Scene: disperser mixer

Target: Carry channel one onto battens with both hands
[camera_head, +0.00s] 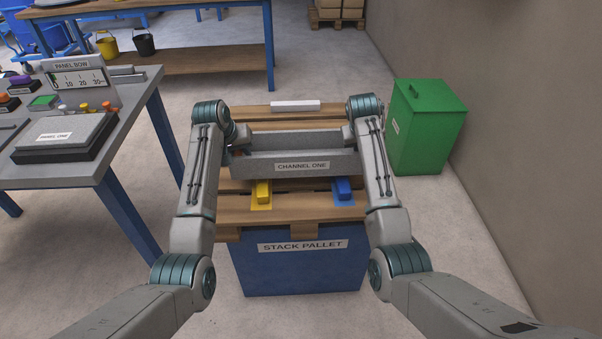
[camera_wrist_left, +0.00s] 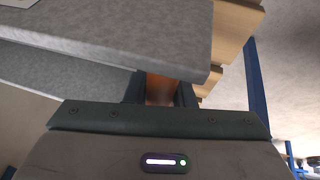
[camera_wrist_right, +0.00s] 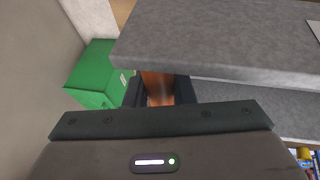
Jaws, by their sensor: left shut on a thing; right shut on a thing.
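Channel one (camera_head: 300,165) is a long grey trough with a name label on its near wall, lying crosswise over the stack pallet (camera_head: 275,210). It shows close up in the left wrist view (camera_wrist_left: 130,35) and the right wrist view (camera_wrist_right: 220,40). My left gripper (camera_head: 237,150) is shut on an orange-brown grip at its left end. My right gripper (camera_wrist_right: 158,92) is shut on a similar grip at its right end. I cannot tell the gap under the channel.
A white bar (camera_head: 295,105) lies on the pallet's far boards. A green bin (camera_head: 428,125) stands to the right by the wall. A grey table (camera_head: 130,105) with panel one (camera_head: 62,136) is at left. A wooden workbench (camera_head: 190,62) stands behind.

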